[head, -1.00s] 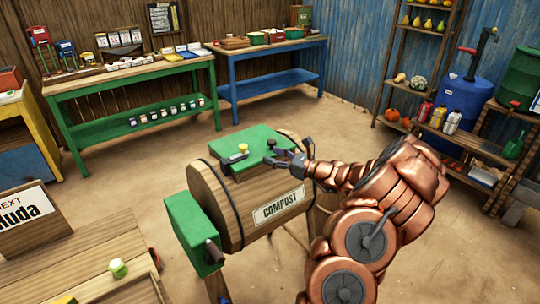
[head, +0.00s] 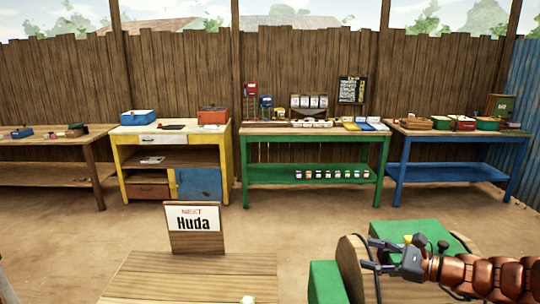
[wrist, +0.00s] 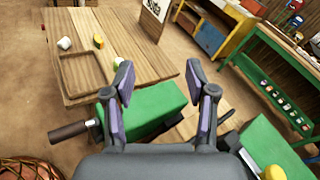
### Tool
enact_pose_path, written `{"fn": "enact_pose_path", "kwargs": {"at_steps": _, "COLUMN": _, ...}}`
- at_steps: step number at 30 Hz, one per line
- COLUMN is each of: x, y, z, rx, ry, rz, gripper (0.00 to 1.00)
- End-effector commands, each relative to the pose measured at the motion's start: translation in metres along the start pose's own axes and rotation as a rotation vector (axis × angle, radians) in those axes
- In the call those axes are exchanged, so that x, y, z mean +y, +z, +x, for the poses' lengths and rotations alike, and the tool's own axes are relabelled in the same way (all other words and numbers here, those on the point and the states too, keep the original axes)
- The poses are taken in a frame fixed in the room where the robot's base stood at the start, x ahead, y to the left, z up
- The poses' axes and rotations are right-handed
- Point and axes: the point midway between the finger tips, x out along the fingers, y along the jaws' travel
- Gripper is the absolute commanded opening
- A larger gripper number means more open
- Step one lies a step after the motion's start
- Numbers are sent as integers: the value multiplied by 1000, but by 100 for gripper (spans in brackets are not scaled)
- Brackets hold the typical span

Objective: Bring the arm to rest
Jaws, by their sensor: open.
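My gripper (head: 370,255) is at the lower right of the head view, pointing left, with its two fingers apart and nothing between them. A yellow knob (wrist: 273,172) shows at the lower right there.
A wooden counter (head: 180,278) with a "NEXT Huda" sign (head: 196,228) stands front left. Yellow (head: 128,160), green (head: 250,176) and blue (head: 397,172) tables line the back fence. The dirt floor between is clear. A dark handle (wrist: 68,131) sticks out from the side box.

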Motion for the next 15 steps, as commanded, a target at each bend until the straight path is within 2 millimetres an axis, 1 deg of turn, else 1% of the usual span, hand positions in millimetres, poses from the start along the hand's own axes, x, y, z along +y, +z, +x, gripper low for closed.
{"fn": "enact_pose_path", "kwargs": {"at_steps": 1, "x": 20, "y": 16, "z": 14, "rx": 5, "ry": 71, "rz": -55, "gripper": 57}}
{"fn": "enact_pose_path", "kwargs": {"at_steps": 2, "x": 32, "y": 24, "z": 20, "rx": 9, "ry": 112, "rz": -86, "gripper": 57}}
{"fn": "enact_pose_path", "kwargs": {"at_steps": 3, "x": 48, "y": 33, "z": 27, "rx": 17, "ry": 167, "rz": -132, "gripper": 57}}
{"fn": "enact_pose_path", "kwargs": {"at_steps": 5, "x": 72, "y": 46, "z": 36, "rx": 27, "ry": 248, "rz": -196, "gripper": 57}}
{"fn": "enact_pose_path", "kwargs": {"at_steps": 6, "x": 89, "y": 53, "z": 41, "rx": 33, "ry": 302, "rz": -239, "gripper": 57}}
{"fn": "enact_pose_path", "kwargs": {"at_steps": 10, "x": 143, "y": 72, "z": 48, "rx": 54, "ry": 475, "rz": -379, "gripper": 57}}
{"fn": "enact_pose_path", "kwargs": {"at_steps": 12, "x": 170, "y": 80, "z": 48, "rx": 68, "ry": 566, "rz": -455, "gripper": 57}}
{"fn": "enact_pose_path", "kwargs": {"at_steps": 15, "x": 205, "y": 87, "z": 42, "rx": 88, "ry": 690, "rz": -564, "gripper": 57}}
